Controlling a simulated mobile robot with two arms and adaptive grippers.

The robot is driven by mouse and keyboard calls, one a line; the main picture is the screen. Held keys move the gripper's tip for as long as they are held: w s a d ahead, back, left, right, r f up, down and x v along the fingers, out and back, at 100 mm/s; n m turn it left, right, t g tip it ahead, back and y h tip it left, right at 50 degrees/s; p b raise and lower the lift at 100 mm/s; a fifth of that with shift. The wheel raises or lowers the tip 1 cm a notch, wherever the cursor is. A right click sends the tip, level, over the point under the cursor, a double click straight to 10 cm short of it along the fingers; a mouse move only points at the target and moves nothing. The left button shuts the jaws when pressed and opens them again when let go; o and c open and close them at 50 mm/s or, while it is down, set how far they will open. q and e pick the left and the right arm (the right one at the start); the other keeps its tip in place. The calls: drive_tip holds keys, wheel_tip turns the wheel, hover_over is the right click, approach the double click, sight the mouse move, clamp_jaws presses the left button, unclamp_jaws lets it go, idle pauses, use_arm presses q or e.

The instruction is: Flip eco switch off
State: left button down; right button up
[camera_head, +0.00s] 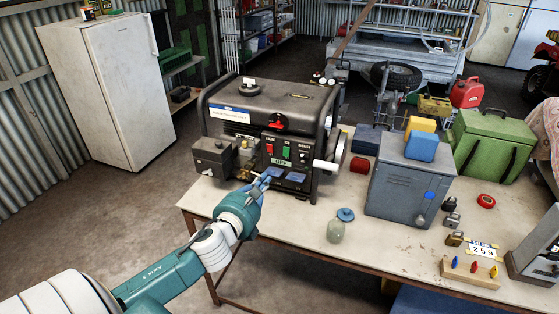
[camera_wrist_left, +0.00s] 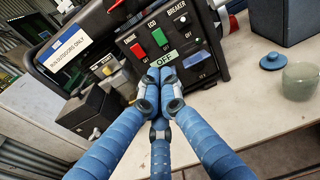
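The black generator (camera_head: 262,105) stands on the table. Its front panel carries a red engine switch (camera_wrist_left: 137,50), a green eco switch (camera_wrist_left: 160,37) and a breaker (camera_wrist_left: 183,18). The eco switch also shows in the head view (camera_head: 286,153). A label reading OFF (camera_wrist_left: 165,59) sits below the switches. My left gripper (camera_head: 267,180) is in front of the lower panel, below the eco switch. In the left wrist view its blue fingers (camera_wrist_left: 160,74) meet at the tips, with nothing seen between them. I cannot tell whether they touch the panel. My right gripper is out of view.
A grey metal box (camera_head: 400,185) with yellow and blue blocks stands right of the generator. A jar (camera_head: 335,231) and its blue lid (camera_head: 345,214) are on the table (camera_head: 300,222) in front. A green chest (camera_head: 490,145) is farther right. The table's front-left part is clear.

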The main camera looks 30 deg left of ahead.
sight(283, 156)
use_arm(q)
drive_tip(key=p+x, duration=0.2)
drive_tip(key=x, duration=1.1)
drive_tip(key=shift+w+a+p, duration=0.15)
drive_tip(key=shift+w+p, duration=0.05)
drive_tip(key=shift+p, duration=0.15)
drive_tip(key=b, duration=0.2)
drive_tip(key=f+b, duration=0.1)
drive_tip(key=b, duration=0.2)
drive_tip(key=shift+w+a+f+t+y, duration=0.1)
drive_tip(key=shift+w+t+y, duration=0.2)
drive_tip(key=shift+t, duration=0.1)
drive_tip(key=shift+r+p, duration=0.5)
drive_tip(key=shift+s+f, duration=0.1)
